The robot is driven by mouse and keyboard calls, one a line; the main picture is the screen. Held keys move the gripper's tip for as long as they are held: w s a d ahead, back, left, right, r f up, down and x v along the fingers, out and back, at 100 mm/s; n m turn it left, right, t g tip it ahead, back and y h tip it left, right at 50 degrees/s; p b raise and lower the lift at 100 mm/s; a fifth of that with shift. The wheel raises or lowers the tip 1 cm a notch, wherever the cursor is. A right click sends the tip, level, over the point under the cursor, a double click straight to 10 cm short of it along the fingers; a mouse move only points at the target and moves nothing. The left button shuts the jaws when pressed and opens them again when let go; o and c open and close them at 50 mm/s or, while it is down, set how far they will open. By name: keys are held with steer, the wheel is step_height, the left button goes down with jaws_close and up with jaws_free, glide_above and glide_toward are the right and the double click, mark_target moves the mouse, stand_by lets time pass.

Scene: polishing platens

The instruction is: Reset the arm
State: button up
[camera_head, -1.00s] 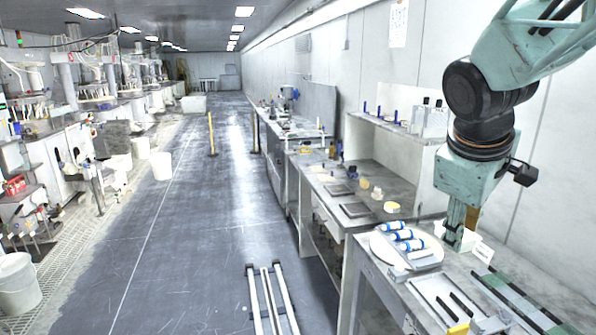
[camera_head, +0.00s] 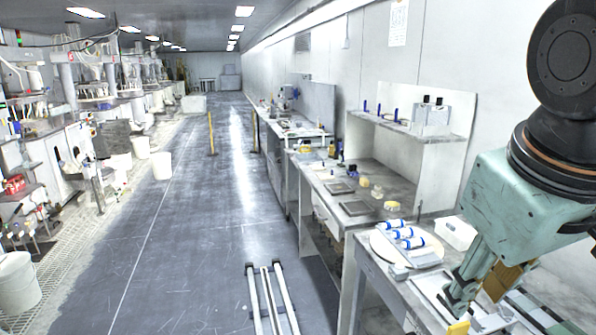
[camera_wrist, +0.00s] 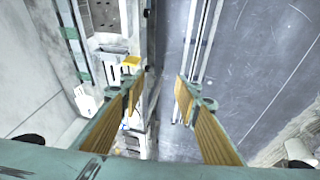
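My gripper (camera_head: 476,288) is at the right of the head view, pointing down over the near workbench. In the wrist view my gripper (camera_wrist: 158,96) shows two teal fingers with tan pads, spread apart with nothing between them. Beyond the gap are the floor and the bench edge. I cannot tell how high the fingertips are above the bench.
A white box (camera_head: 459,232) stands behind the plate. A yellow piece (camera_head: 459,328) lies at the bench's front. A shelf unit (camera_head: 420,140) stands along the right wall. Floor rails (camera_head: 266,300) run beside the bench. The aisle floor (camera_head: 200,230) is clear.

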steer(key=s+a+m, duration=0.1)
steer(key=s+a, duration=0.1)
steer(key=s, duration=0.2)
steer(key=s+a+f+m+y, duration=0.1)
steer(key=s+a, duration=0.1)
steer(key=s, duration=0.3)
steer(key=shift+s+a+f, duration=0.15)
steer(key=shift+a+f, duration=0.15)
